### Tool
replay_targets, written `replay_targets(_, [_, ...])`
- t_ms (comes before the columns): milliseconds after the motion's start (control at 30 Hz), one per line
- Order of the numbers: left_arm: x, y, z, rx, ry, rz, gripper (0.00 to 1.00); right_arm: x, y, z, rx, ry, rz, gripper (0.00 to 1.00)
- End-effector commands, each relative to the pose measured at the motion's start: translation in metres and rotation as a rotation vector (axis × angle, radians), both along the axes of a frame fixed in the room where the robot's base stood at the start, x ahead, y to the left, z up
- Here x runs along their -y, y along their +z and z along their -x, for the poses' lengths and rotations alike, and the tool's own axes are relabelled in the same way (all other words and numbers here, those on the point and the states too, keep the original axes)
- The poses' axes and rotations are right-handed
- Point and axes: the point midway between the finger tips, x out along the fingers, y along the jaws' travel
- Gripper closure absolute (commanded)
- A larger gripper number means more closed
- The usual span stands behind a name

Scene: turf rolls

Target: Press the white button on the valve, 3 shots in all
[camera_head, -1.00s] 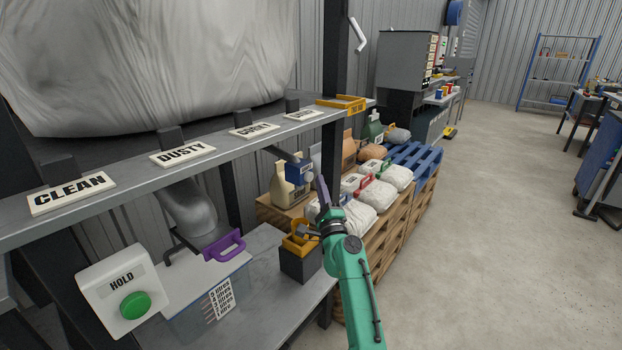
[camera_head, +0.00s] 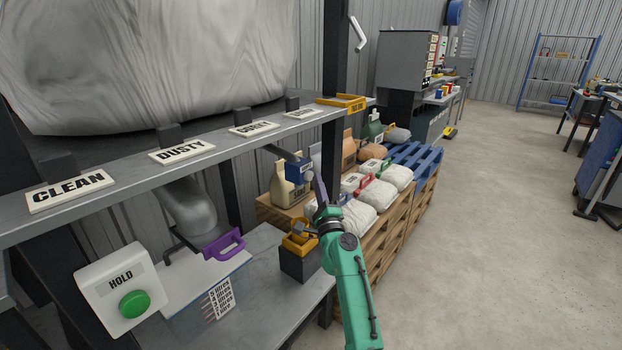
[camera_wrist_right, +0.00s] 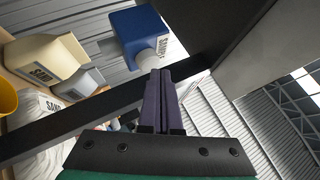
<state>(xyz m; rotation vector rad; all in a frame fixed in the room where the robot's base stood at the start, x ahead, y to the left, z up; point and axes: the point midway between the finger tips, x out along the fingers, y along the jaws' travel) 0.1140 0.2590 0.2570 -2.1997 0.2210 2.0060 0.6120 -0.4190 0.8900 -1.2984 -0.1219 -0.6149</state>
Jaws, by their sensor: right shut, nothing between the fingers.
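The valve is a small blue box (camera_head: 297,170) below the shelf edge in the head view. In the right wrist view the blue box (camera_wrist_right: 138,27) is large at the top, with its round white button (camera_wrist_right: 150,60) facing my gripper. My right gripper (camera_head: 317,179) has its dark purple fingers shut and empty, pointing up at the valve's right side. In the right wrist view its fingertips (camera_wrist_right: 160,72) are at the white button and overlap its lower edge; I cannot tell whether they touch. My left gripper is out of view.
The grey shelf (camera_head: 232,147) with labels runs above the valve, and a dark post (camera_head: 336,75) stands behind. Bags lie on pallets (camera_head: 385,238) behind my gripper. A dark box with a yellow handle (camera_head: 298,262) sits below. A HOLD box with green button (camera_head: 134,304) is at lower left.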

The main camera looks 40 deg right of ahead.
Motion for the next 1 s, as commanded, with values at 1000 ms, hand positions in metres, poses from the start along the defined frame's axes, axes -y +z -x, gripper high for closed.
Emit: replay_targets(1000, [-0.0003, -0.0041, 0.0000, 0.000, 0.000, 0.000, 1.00, -0.0022, 0.0001, -0.0085, 0.000, 0.000, 0.001, 1.00])
